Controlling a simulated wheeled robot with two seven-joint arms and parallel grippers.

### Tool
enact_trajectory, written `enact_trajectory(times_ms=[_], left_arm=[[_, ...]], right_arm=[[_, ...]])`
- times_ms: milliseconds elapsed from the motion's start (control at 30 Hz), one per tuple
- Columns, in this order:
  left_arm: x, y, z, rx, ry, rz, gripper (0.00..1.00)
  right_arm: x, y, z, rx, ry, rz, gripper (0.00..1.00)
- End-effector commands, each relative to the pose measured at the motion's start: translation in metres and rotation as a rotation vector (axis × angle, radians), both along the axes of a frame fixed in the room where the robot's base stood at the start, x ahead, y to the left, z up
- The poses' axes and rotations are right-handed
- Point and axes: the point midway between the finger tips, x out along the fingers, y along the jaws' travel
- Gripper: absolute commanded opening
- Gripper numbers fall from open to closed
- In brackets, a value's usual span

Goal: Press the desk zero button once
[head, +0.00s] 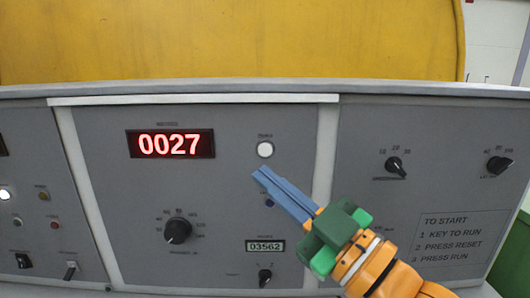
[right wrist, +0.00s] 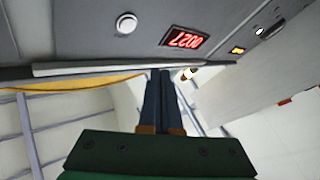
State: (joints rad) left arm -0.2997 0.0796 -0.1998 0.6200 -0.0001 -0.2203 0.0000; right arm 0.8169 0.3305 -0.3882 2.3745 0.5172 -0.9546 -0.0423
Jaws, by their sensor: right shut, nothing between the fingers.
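The desk panel (head: 110,200) is grey, with a red digital display (head: 170,144) reading 0027. A round white button (head: 265,149) sits to the right of the display, under a small label too blurred to read. My right gripper (head: 259,175) is shut and empty, its blue fingertips just below the white button in the head view and apart from it in the picture. In the right wrist view the fingers (right wrist: 160,75) point up the picture, with the white button (right wrist: 126,23) up and left of them and the display (right wrist: 184,38) up and right. My left gripper is not in view.
A large dial (head: 177,230), a small counter reading 03562 (head: 265,246) and a small knob (head: 265,277) sit lower on the panel. Two more knobs (head: 396,166) (head: 499,165) and a start-instructions label (head: 460,237) are on the right. A yellow surface (head: 230,40) stands behind the desk.

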Motion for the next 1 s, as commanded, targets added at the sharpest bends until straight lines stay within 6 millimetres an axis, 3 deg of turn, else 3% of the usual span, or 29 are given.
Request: enact_trajectory(times_ms=[233,400,600,1000], left_arm=[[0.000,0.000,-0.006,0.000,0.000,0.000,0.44],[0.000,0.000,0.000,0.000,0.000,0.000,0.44],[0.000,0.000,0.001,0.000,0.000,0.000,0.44],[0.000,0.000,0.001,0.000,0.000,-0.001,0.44]], right_arm=[[0.037,0.000,-0.001,0.001,0.001,-0.002,0.00],[0.057,0.000,0.001,0.000,0.003,0.000,0.00],[0.066,-0.001,0.000,0.001,0.001,-0.002,0.00],[0.066,-0.001,0.000,0.002,0.000,-0.001,0.00]])
